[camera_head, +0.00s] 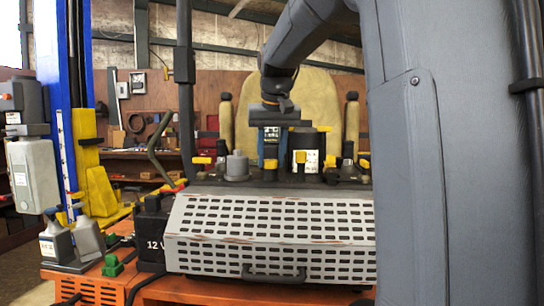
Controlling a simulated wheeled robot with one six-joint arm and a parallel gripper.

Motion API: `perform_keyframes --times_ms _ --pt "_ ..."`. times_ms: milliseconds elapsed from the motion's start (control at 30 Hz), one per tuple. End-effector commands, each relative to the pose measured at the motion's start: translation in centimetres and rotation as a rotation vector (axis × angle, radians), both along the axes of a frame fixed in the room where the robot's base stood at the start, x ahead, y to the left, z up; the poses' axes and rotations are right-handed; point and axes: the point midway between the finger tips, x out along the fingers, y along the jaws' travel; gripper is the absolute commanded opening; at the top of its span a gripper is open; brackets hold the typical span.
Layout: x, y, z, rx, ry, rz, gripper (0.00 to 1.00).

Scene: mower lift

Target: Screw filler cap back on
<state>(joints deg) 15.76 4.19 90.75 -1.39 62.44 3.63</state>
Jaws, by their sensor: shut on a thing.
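My gripper (271,155) reaches down from the upper middle of the head camera view, over the engine deck of the mower. Its blue lower part stands among the engine parts. A small yellow piece (270,164) shows right at its lower end, and my gripper seems shut on it. I cannot tell for sure that this is the filler cap, as several similar yellow pieces stand along the deck. The filler opening is not visible, and I cannot tell whether the held piece touches a neck.
A dark cylinder with a white label (305,160) stands close on the right, and a grey round part (237,166) on the left. A perforated metal guard (270,235) lies in front. A 12 V battery (152,243), bottles (56,241) and a blue lift post (50,80) are on the left.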

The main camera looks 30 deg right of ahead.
Motion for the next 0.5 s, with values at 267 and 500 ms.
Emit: perform_keyframes --times_ms 267,500 --pt "-0.05 0.02 -0.15 0.001 0.004 0.000 0.14" --pt "0.02 0.17 -0.14 0.000 0.006 -0.089 0.11"
